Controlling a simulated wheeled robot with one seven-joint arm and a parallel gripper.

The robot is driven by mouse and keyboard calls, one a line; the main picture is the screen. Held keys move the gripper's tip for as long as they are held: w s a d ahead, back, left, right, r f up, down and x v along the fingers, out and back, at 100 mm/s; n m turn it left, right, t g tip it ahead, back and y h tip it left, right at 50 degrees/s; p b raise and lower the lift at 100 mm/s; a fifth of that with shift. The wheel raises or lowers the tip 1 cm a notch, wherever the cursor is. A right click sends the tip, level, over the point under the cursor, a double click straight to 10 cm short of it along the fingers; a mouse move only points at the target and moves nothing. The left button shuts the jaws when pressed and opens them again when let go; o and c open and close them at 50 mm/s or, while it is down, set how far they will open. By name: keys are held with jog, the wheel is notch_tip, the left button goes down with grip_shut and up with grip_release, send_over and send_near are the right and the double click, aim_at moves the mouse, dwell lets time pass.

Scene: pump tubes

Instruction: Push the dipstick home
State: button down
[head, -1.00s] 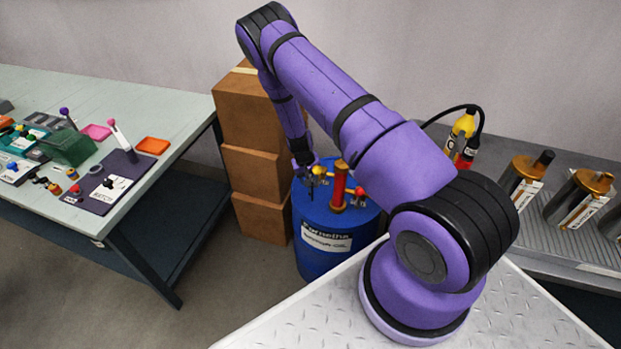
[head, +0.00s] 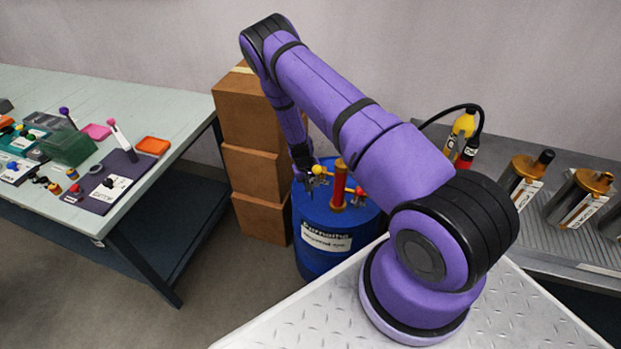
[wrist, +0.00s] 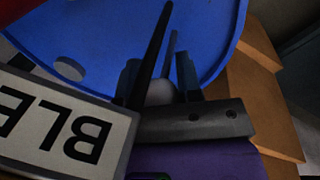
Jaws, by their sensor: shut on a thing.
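My gripper (head: 311,184) hangs over the left part of the blue drum's top (head: 323,243). In the wrist view my gripper (wrist: 160,80) is shut on a pale grey rounded knob (wrist: 161,93), which I take to be the dipstick's head. A thin grey rod (wrist: 173,50) runs from beside the knob toward the blue drum top (wrist: 110,25), with a dark rod (wrist: 158,50) next to it. How deep the dipstick sits cannot be made out. In the head view the dipstick is too small to tell apart from the fingers.
A red pump tube (head: 339,184) with yellow fittings stands on the drum, right of my gripper. A large tag reading "BLE" (wrist: 60,120) fills the wrist view's lower left. Stacked cardboard boxes (head: 255,170) stand behind left; a cluttered table (head: 140,185) is further left.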

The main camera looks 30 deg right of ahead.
jog(key=shift+f, duration=0.65)
jog(key=c, duration=0.8)
grip_release()
jog(key=r, duration=0.3)
jog(key=a+r, duration=0.1)
jog(key=r, duration=0.3)
jog(key=a+r, duration=0.1)
jog(key=r, duration=0.2)
jog(key=shift+w+r, duration=0.25)
jog(key=shift+w, duration=0.05)
